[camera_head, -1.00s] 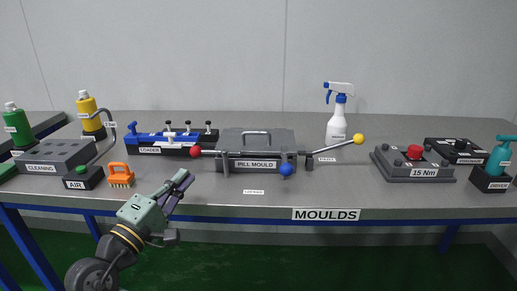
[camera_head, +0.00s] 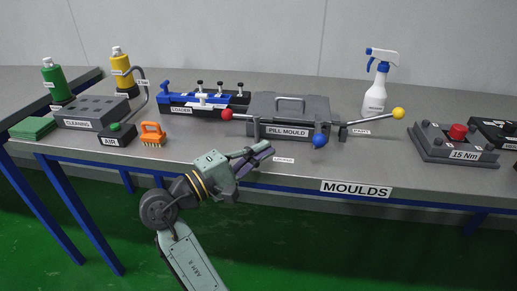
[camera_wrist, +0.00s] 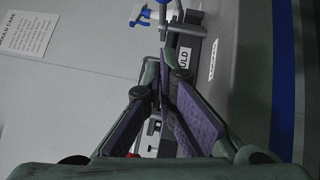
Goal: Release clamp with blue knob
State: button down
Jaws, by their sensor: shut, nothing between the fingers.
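The pill mould (camera_head: 288,117) is a dark grey block with a top handle, standing on the bench. The clamp's blue knob (camera_head: 319,141) is a ball at the mould's front right corner. A red knob (camera_head: 227,114) is on a lever at its left, and a yellow knob (camera_head: 398,113) ends a lever reaching out to the right. My gripper (camera_head: 266,151) is shut and empty, in front of the mould near the bench edge, left of the blue knob and apart from it. In the wrist view my fingers (camera_wrist: 163,88) partly hide the mould's label (camera_wrist: 184,57).
The loader (camera_head: 200,100), air button (camera_head: 116,134) and orange brush (camera_head: 152,134) stand to the left. A spray bottle (camera_head: 380,82) stands behind the yellow knob. The 15 Nm block (camera_head: 455,146) is at the right. The bench front (camera_head: 400,170) is clear.

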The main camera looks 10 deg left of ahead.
aim_at(317, 126)
jog(key=p+x, duration=0.1)
jog(key=x, duration=0.5)
jog(key=shift+r, duration=0.1)
jog(key=d, duration=0.2)
jog(key=d+p, duration=0.1)
jog(key=shift+w+d+r, duration=0.15)
jog(key=shift+r, duration=0.1)
jog(key=shift+d, duration=0.4)
jog(key=shift+d+t+y, duration=0.1)
jog(key=shift+t+y, duration=0.2)
jog(key=shift+t, duration=0.1)
jog(key=shift+s+d+r+n+p, duration=0.1)
jog(key=shift+s+n+p, duration=0.1)
jog(key=shift+n+p, duration=0.1)
jog(key=shift+y, duration=0.3)
